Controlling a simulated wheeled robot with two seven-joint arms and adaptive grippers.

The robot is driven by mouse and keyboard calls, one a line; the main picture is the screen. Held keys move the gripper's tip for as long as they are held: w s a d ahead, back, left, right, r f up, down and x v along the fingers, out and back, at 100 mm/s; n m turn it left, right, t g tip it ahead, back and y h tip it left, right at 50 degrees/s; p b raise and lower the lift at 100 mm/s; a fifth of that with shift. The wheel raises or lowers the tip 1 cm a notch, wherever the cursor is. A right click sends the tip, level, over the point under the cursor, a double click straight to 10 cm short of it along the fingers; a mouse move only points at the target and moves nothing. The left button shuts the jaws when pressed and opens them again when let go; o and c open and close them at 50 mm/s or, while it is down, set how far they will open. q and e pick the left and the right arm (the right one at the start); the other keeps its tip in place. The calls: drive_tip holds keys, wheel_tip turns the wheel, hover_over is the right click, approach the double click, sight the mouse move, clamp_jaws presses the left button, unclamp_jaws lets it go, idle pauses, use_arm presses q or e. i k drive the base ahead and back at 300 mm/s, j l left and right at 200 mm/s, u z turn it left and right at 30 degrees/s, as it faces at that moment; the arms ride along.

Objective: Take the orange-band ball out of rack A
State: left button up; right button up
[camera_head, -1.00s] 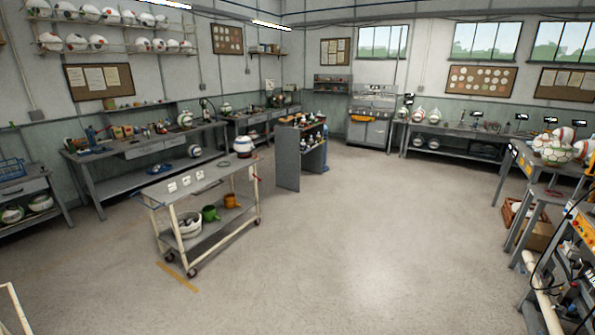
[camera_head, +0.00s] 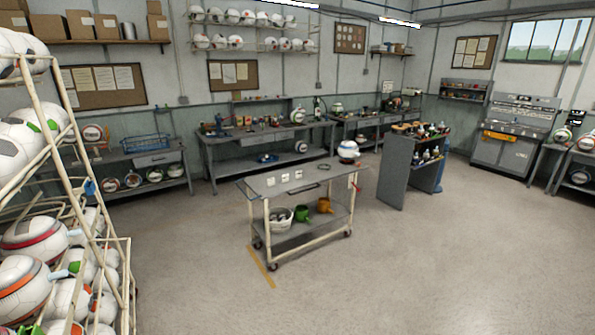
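A cream tube-frame rack (camera_head: 88,190) stands close at the left edge, holding several balls; I see no letter on it, so I cannot tell whether it is rack A. A white ball with an orange band (camera_head: 22,288) lies low in this rack, cut off by the left edge. A ball with a red band (camera_head: 33,238) sits just above it. Neither of my grippers is in view.
Workbenches (camera_head: 262,134) line the wall. The floor (camera_head: 400,275) in front is clear.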

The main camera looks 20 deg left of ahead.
sight(27, 281)
drive_tip(key=i+j+u, duration=0.1)
drive_tip(key=i+u, duration=0.65)
drive_tip(key=u, duration=0.15)
drive_tip(key=i+u, duration=0.6)
drive_tip(key=i, duration=0.25)
drive_tip(key=i+u, duration=0.15)
drive_tip(key=i, duration=0.65)
drive_tip(key=i+z, duration=0.35)
drive_tip(key=i, duration=1.05)
drive_tip(key=u, duration=1.9)
